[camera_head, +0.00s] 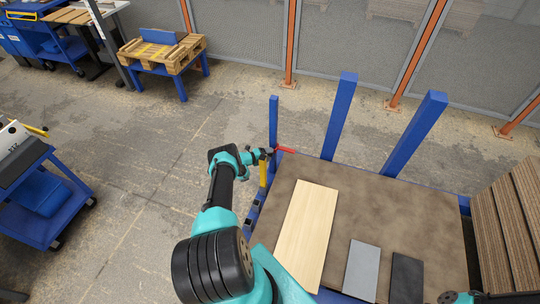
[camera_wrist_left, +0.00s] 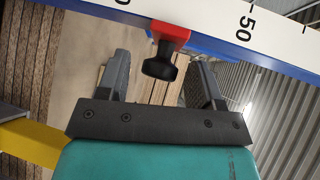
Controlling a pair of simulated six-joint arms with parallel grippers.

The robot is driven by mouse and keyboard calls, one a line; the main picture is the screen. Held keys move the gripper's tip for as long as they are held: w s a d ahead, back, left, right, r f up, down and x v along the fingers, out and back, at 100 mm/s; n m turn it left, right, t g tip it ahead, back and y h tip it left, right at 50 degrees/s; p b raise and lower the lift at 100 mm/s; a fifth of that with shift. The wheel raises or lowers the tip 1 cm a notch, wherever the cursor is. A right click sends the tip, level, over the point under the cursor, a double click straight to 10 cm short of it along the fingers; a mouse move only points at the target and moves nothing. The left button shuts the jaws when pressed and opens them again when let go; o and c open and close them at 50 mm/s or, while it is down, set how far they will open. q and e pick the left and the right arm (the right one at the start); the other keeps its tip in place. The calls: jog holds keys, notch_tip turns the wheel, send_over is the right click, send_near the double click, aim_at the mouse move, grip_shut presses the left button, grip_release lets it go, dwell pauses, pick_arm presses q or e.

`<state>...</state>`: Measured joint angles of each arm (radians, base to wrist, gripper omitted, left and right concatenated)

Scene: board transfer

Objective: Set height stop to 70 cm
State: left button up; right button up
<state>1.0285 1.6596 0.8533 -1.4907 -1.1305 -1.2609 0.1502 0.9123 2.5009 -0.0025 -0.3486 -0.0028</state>
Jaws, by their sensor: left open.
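The height stop is a red slider (camera_wrist_left: 168,32) with a black knob (camera_wrist_left: 160,62), sitting on a white scale (camera_wrist_left: 215,18) with black numbers. The mark 50 is to its right in the left wrist view; another number, ending in 0, is cut off at the top to its left. In the head view a red piece (camera_head: 285,149) shows beside a blue post (camera_head: 273,120). My left gripper (camera_wrist_left: 158,82) is open, one finger on each side of the knob, with gaps showing. In the head view the left gripper (camera_head: 264,154) is close to the red piece.
A brown-topped table (camera_head: 400,215) carries a light wood board (camera_head: 307,230), a grey board (camera_head: 361,270) and a dark board (camera_head: 406,278). Blue posts (camera_head: 340,115) rise at its back. Ribbed brown boards (camera_head: 512,225) stand at the right.

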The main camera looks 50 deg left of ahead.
pick_arm(q)
jog(key=shift+w+d+f, duration=0.1)
jog(key=shift+w+d, duration=0.1)
jog(key=shift+w, duration=0.3)
jog(key=shift+c, duration=0.2)
grip_shut()
